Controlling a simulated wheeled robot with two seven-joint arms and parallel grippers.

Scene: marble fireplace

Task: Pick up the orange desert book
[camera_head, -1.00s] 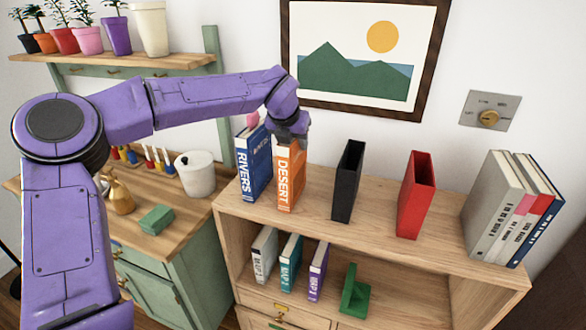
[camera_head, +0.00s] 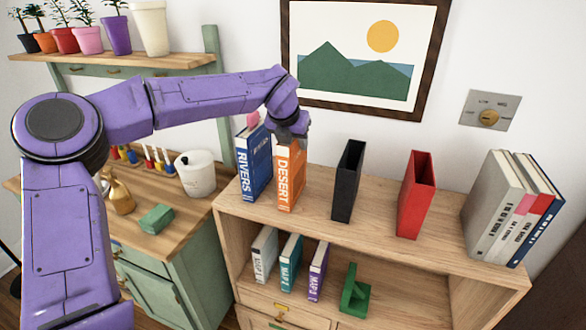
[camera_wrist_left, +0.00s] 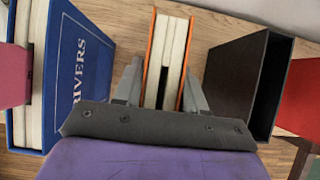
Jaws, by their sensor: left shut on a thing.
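The orange desert book (camera_head: 287,182) stands upright on the top of the wooden shelf unit, its spine lettered DESERT. In the left wrist view its orange cover edges and pale pages (camera_wrist_left: 168,50) show from above. My left gripper (camera_head: 291,138) reaches down over the top of this book from the left. In the left wrist view the left gripper's two grey fingers (camera_wrist_left: 160,88) lie on either side of the book and are shut on it. The fingertips are partly hidden in the head view. My right gripper is in neither view.
The blue RIVERS book (camera_head: 254,165) stands close to the left. It fills the left side of the wrist view. A black holder (camera_head: 346,182) and a red holder (camera_head: 413,200) stand to the right, then several grey and blue books (camera_head: 497,208). Bare shelf top (camera_head: 320,190) lies between.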

